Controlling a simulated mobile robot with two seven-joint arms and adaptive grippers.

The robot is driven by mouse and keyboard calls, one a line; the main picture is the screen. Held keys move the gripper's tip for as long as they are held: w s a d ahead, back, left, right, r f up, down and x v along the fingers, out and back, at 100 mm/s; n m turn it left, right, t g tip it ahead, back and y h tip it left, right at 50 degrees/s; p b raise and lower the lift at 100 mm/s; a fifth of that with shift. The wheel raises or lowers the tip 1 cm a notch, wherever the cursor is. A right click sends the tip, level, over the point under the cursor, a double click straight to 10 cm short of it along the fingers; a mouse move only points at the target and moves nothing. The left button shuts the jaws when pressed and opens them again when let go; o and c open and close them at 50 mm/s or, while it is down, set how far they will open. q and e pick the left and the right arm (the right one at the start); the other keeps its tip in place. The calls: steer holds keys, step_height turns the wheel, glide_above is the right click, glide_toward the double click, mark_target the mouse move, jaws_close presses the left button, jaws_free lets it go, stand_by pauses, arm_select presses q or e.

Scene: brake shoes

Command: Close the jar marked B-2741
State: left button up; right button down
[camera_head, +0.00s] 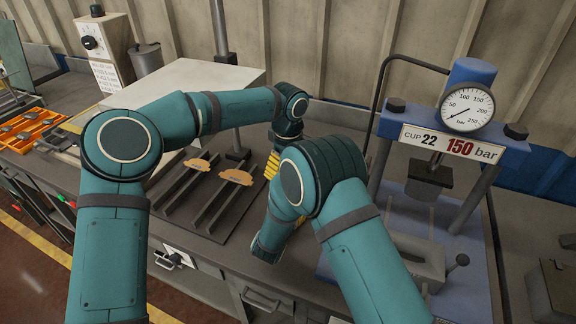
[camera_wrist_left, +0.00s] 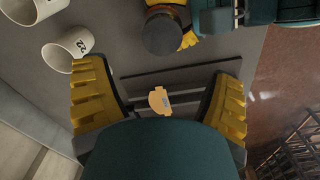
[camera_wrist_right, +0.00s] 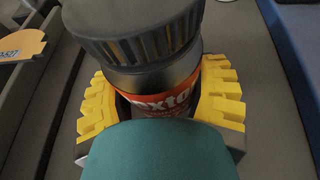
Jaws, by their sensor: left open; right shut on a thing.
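A jar (camera_wrist_right: 160,103) with an orange-red label and a dark ridged lid (camera_wrist_right: 135,30) on top fills the right wrist view. My right gripper (camera_wrist_right: 160,95) is shut around the jar's body, below the lid. Only part of the brand lettering shows; no B-2741 mark is readable. I cannot tell how tightly the lid sits. In the left wrist view the dark round lid (camera_wrist_left: 163,35) shows at the top, beside my right gripper's yellow fingers. My left gripper (camera_wrist_left: 160,92) is open and empty above the bench. In the head view its yellow fingers (camera_head: 272,164) show; my right arm hides the jar.
Dark rails on a plate (camera_head: 215,222) carry tan shoe-shaped pieces (camera_head: 237,177). Two white cups (camera_wrist_left: 68,48), one marked 22, lie left in the left wrist view. A blue press (camera_head: 470,78) with a gauge stands at right, an orange tray (camera_head: 28,130) far left.

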arm_select(q)
step_height(320, 180, down, 8)
steer(key=shift+w+r, duration=0.1)
steer(key=shift+r, duration=0.15)
steer(key=c, duration=1.4)
jaws_close()
steer(key=shift+w+a+m+g+h, duration=0.1)
steer(key=shift+m+g+h, duration=0.2)
steer(key=shift+m, duration=1.3)
